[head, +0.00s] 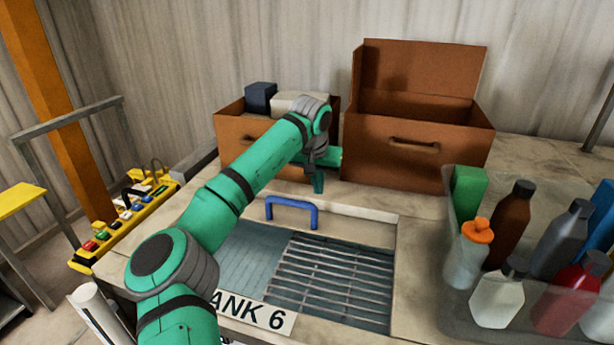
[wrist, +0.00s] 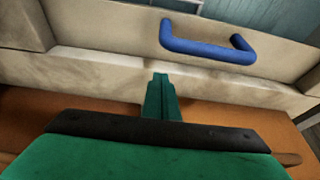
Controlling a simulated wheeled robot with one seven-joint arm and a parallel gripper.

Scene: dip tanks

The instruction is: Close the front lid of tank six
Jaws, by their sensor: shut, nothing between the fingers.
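Tank six is the opening in the counter behind the "TANK 6" sign (head: 250,311). It stands open, showing blue-green liquid (head: 245,255) and a metal grate (head: 335,275). A blue bar handle (head: 292,203) stands at the tank's far edge; in the wrist view the handle (wrist: 205,48) is on a pale beige panel, seemingly the raised lid. How far the panel tilts is hard to tell. My gripper (head: 318,184) is shut and empty, pointing down just beyond the handle. Its fingertips (wrist: 160,78) show in the wrist view, apart from the handle.
Two brown boxes stand behind the tank: a left one (head: 235,140) holding blocks and a right one (head: 420,155) with its lid up. A clear bin (head: 455,315) of bottles stands at right. A yellow control panel (head: 95,250) is at left.

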